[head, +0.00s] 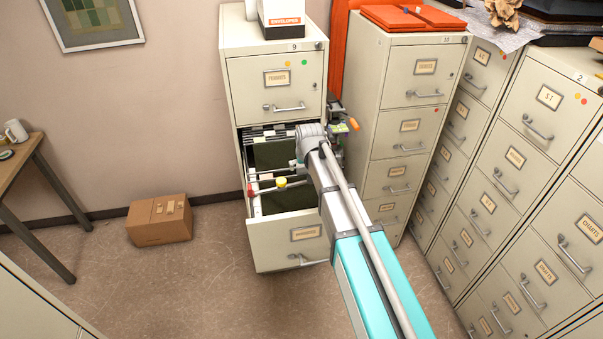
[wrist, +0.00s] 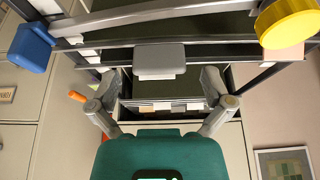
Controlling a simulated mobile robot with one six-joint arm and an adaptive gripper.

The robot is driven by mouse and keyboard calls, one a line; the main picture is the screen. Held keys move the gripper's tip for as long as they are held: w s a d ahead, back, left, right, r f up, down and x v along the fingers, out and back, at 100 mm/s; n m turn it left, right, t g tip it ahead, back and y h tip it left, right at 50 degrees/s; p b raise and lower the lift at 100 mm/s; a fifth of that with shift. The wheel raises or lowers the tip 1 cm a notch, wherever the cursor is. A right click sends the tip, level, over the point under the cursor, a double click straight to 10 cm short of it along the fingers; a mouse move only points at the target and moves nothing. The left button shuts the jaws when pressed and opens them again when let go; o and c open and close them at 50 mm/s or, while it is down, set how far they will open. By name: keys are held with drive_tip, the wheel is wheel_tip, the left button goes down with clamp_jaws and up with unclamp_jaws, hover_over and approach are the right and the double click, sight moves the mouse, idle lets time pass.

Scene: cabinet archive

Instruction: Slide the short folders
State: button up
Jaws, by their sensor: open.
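An open drawer (head: 290,236) of the cabinet numbered 9 holds dark green folders (head: 272,156). Folders with white tabs are grouped toward the back; a wide green face shows nearer the front. I cannot tell which folders are the short ones. My gripper (head: 300,163) is over the drawer, its fingertips partly hidden in the head view. In the wrist view my gripper (wrist: 160,88) has its two fingers spread wide, with nothing held between them. Folders with pale tabs (wrist: 165,106) show beyond the fingers. A grey block (wrist: 159,60) on a dark bar appears between the fingertips.
A yellow knob (head: 281,183) sits on a rail across the drawer; a blue block (wrist: 32,47) shows in the wrist view. More cabinets (head: 409,120) stand close on the right. A cardboard box (head: 160,220) sits on the floor at left, with free floor around it.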

drive_tip(key=shift+b+x, duration=0.5)
drive_tip(key=shift+x, duration=0.3)
